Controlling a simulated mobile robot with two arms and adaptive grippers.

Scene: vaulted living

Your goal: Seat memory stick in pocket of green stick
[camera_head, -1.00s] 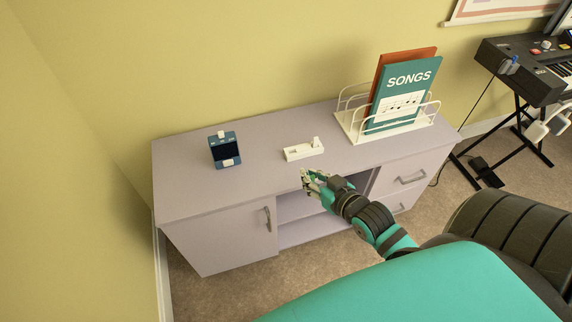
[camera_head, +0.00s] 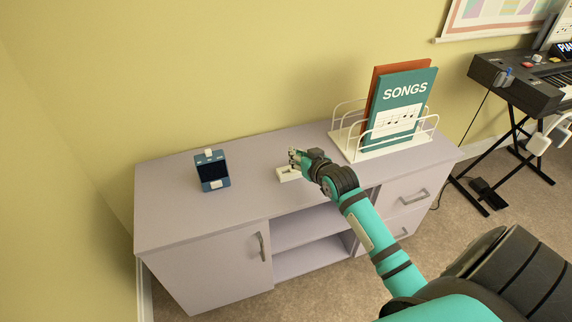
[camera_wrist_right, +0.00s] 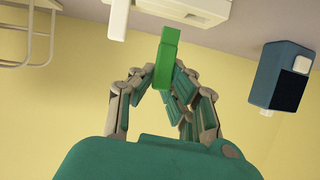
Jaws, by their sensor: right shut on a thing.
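My right gripper (camera_head: 296,157) is shut on a green stick (camera_wrist_right: 166,52), which sticks out past the fingertips in the right wrist view. In the head view the gripper is over the white holder (camera_head: 288,174) on the cabinet top and hides part of it. The holder also shows at the top of the wrist view (camera_wrist_right: 192,8), close to the stick's far end; I cannot tell whether they touch. A white upright piece (camera_wrist_right: 118,18) is beside the stick there. The pocket itself is not clear. My left gripper is not in view.
A dark blue device (camera_head: 211,171) stands left of the holder on the lilac cabinet (camera_head: 240,203). A white wire rack (camera_head: 350,150) with song books (camera_head: 398,108) is close on the right. The cabinet top between device and holder is clear.

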